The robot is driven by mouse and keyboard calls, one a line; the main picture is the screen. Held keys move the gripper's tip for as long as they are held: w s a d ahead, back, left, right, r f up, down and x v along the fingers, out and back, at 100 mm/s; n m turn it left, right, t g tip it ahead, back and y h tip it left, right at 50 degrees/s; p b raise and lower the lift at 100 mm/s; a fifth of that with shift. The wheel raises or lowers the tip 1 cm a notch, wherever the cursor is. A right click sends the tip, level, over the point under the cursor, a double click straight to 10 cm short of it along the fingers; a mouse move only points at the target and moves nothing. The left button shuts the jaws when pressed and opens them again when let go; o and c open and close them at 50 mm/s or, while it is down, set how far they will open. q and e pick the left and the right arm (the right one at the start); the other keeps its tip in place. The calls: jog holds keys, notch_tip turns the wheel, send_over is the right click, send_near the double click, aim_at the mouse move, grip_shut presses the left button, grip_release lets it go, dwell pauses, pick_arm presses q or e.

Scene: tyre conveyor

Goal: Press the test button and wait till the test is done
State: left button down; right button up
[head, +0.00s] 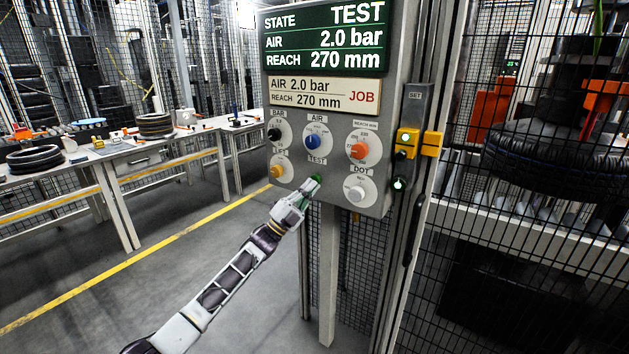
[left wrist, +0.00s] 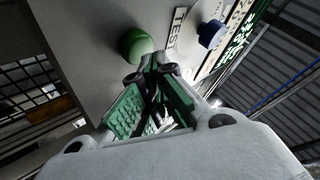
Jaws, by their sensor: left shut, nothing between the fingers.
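The control panel (head: 330,205) stands in the middle of the head view. Its green TEST button (head: 317,177) sits below the TEST label, and the button also shows as a green dome in the left wrist view (left wrist: 135,46). My left gripper (head: 309,186) is shut and empty, with its fingertips at or very near the button. In the left wrist view the fingertips (left wrist: 152,62) lie just beside the dome; I cannot tell whether they touch it. The display (head: 325,40) reads STATE TEST, AIR 2.0 bar, REACH 270 mm. My right gripper is not in view.
A job plate (head: 323,93) reads AIR 2.0 bar, REACH 270 mm. A blue knob (head: 311,142), an orange knob (head: 358,151) and a grey knob (head: 356,194) surround the button. A mesh fence with a tyre (head: 545,160) behind it is at right. Tables (head: 130,160) stand at left.

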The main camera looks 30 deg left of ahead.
pick_arm(q)
jog(key=shift+s, duration=0.45)
jog(key=shift+h, duration=0.3)
jog(key=s+p, duration=0.2)
jog(key=s, duration=0.2)
jog(key=shift+s+a+p, duration=0.25)
jog(key=shift+s+p, duration=0.1)
jog(key=shift+p, duration=0.05)
dwell(0.5)
